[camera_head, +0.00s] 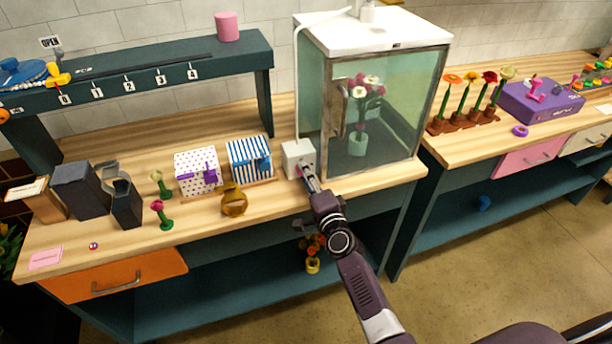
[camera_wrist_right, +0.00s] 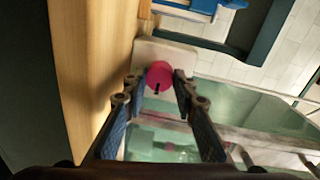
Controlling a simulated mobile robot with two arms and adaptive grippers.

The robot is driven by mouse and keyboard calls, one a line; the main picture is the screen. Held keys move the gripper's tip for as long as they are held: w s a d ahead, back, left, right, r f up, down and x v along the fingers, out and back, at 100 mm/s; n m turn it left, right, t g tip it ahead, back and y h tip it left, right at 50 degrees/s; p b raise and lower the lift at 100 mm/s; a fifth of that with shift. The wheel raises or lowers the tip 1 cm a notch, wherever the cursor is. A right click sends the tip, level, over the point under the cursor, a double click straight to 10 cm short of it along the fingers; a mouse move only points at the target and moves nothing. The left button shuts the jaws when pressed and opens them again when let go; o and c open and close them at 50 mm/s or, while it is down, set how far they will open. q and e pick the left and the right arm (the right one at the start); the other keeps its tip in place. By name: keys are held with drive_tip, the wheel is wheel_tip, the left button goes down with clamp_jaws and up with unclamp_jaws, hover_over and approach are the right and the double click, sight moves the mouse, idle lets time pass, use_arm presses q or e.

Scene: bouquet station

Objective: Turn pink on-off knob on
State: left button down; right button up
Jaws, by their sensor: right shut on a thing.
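The pink on-off knob (camera_wrist_right: 160,74) is on a white box; in the right wrist view a dark mark shows at its lower edge. In the head view the white box (camera_head: 296,156) stands at the left side of the glass cabinet, and my gripper mostly hides the knob. My right gripper (camera_wrist_right: 158,84) reaches the knob, one finger on each side, shut on it. The same gripper (camera_head: 306,172) shows in the head view at the front of the box. My left gripper is in neither view.
The glass cabinet (camera_head: 396,110) holds a vase of flowers. A striped box (camera_head: 250,160), a dotted box (camera_head: 198,172) and an amber pot (camera_head: 234,200) stand left of the white box. A shelf (camera_head: 150,66) with numbered tags runs along the back.

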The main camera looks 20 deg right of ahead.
drive_tip(key=shift+f, duration=0.1)
idle(0.3)
drive_tip(key=o, duration=0.9)
drive_tip(key=shift+c, duration=0.2)
drive_tip(key=s+r, duration=0.1)
drive_tip(key=s, duration=1.1)
drive_tip(key=shift+d, duration=0.25)
